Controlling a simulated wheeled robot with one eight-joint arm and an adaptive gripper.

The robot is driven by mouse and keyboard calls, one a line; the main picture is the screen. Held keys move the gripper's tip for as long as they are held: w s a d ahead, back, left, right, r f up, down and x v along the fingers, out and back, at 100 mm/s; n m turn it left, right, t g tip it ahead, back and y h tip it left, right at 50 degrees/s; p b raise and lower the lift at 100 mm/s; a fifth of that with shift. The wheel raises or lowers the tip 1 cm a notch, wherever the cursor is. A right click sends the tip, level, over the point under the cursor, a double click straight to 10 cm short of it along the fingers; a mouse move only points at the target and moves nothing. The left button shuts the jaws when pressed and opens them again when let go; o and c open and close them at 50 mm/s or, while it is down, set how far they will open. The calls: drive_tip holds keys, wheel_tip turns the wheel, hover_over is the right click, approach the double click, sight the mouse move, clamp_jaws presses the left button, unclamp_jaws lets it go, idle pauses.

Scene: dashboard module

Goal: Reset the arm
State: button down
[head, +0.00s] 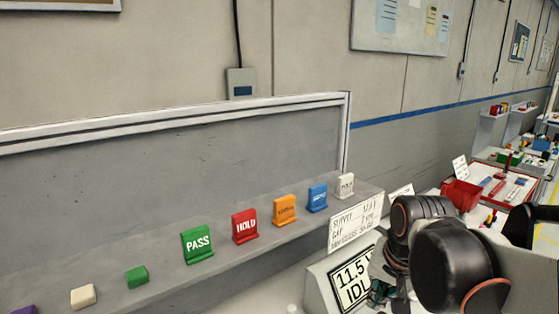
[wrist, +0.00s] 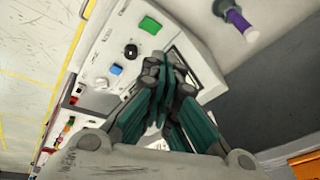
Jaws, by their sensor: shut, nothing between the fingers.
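My gripper (wrist: 166,64) is shut and empty in the wrist view, its teal fingers together in front of a white panel box (wrist: 107,50). The box carries a green button (wrist: 150,25), a black knob (wrist: 130,51) and a blue button (wrist: 116,69). I cannot tell whether the fingertips touch the box. In the head view my dark arm is at the lower right, and the gripper is mostly hidden behind it. Left of the arm, a display (head: 353,283) reads "11.5 V" and "IDL", its right part hidden.
A grey ledge (head: 165,275) holds colored tags, including a green PASS tag (head: 197,244) and a red HOLD tag (head: 245,227). A paper label (head: 355,221) stands by the display. A red bin (head: 462,193) is beyond my arm. A purple-and-white cylinder (wrist: 240,22) shows in the wrist view.

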drive_tip(key=s+f+n+t+b, duration=0.1)
drive_tip(key=s+n+t+b, duration=0.1)
drive_tip(key=s+n, duration=0.3)
drive_tip(key=shift+s+a+f+n+t, duration=0.15)
drive_tip(key=shift+s+f+n+t, duration=0.45)
drive_tip(key=shift+s, duration=1.8)
drive_tip(key=shift+r+m, duration=0.25)
drive_tip(key=shift+m, duration=0.05)
